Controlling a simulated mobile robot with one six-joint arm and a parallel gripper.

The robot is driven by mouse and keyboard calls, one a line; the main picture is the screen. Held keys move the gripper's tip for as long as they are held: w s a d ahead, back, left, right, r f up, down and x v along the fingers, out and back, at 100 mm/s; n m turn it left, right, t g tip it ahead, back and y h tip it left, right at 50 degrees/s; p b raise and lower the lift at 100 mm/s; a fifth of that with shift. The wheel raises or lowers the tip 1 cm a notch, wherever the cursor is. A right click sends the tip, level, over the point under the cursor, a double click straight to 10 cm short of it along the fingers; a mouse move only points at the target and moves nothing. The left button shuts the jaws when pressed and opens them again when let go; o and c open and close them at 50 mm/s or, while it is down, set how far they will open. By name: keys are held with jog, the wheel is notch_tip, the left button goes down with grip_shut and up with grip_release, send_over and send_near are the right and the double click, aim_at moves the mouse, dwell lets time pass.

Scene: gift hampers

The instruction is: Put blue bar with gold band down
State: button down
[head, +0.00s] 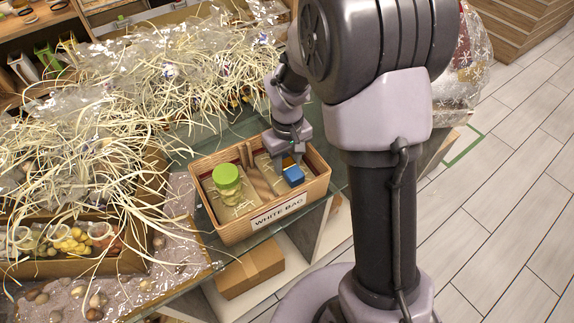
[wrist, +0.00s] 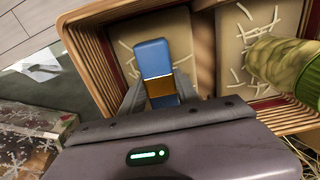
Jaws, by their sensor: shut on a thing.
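The blue bar with gold band (wrist: 153,58) is held between the two fingers of my gripper (wrist: 150,95) in the wrist view. In the head view the blue bar (head: 293,175) shows below my gripper (head: 288,158), within the right compartment of a wooden crate marked "WHITE BAG" (head: 280,212). The crate's rim also shows in the wrist view (wrist: 88,75). Pale shreds lie on the compartment floor beneath the bar. Whether the bar touches that floor I cannot tell.
A jar with a green lid (head: 227,178) stands in the crate's left compartment, beyond a divider. Hampers with pale shreds and clear wrap (head: 130,95) crowd the table at left. A cardboard box (head: 250,270) sits below the glass top.

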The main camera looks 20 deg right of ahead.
jog(key=shift+r, duration=0.1)
jog(key=shift+f, duration=0.2)
jog(key=c, duration=0.9)
grip_release()
jog(key=shift+r, duration=0.1)
notch_tip(320, 180, up, 12)
jog(key=r+p, duration=0.1)
jog(key=p, duration=0.4)
notch_tip(320, 180, up, 5)
jog(key=m+t, duration=0.1)
jog(key=m, duration=0.1)
send_over(287, 163)
jog(key=s, duration=0.3)
jog(key=s+a+r+m+t+y, duration=0.1)
jog(key=s+r, duration=0.3)
jog(key=s, duration=0.4)
jog(key=s+a+r+m+t+y, duration=0.1)
jog(key=s+a+r+m+t, duration=0.2)
jog(key=s, duration=0.5)
jog(key=shift+a+r+m+t, duration=0.25)
jog(key=shift+r+m+t, duration=0.2)
jog(key=shift+r, duration=0.3)
